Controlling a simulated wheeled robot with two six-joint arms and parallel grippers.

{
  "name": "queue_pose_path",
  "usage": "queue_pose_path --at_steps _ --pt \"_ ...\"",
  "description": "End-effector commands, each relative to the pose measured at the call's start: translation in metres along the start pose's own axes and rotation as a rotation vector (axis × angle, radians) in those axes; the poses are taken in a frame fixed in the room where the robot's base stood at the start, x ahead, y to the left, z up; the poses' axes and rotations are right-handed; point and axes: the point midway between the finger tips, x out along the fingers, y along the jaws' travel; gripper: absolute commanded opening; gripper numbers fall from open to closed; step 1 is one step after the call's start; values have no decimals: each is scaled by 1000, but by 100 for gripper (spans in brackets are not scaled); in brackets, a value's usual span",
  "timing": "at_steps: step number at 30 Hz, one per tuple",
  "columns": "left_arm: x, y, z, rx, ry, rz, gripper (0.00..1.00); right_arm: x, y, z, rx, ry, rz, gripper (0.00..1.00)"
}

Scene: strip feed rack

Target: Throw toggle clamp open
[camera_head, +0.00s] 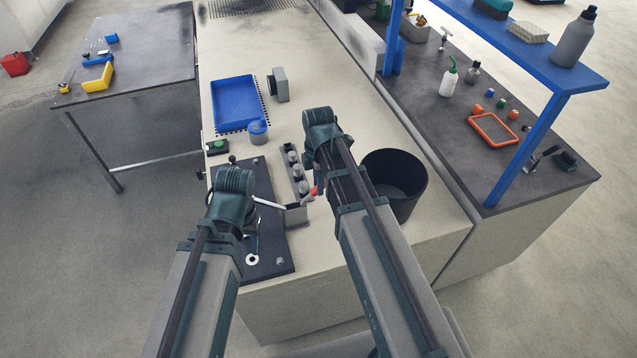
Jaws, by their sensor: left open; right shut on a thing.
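A dark fixture plate (283,258) lies on the pale bench near the front. A silver bar (268,203) reaches across it to a grey block. A red tip (313,190), seemingly the toggle clamp's handle end, shows beside my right arm. My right gripper (320,181) is shut at this red end; its fingers are mostly hidden by my arm. My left gripper (246,216) is open over the plate, near the left end of the silver bar. Its fingertips are hidden under my wrist, so contact cannot be told.
A grey rack (289,172) with several round pieces stands beside the plate. A black bin (410,198) is right of my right arm. The bench is clear at front right.

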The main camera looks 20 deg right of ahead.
Motion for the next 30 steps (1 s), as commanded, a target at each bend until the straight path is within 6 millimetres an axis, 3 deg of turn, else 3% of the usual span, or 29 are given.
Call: queue_pose_path --at_steps 30 --pt "-2 0 0 0 0 0 50 -3 -1 -7 -2 -80 -4 0"
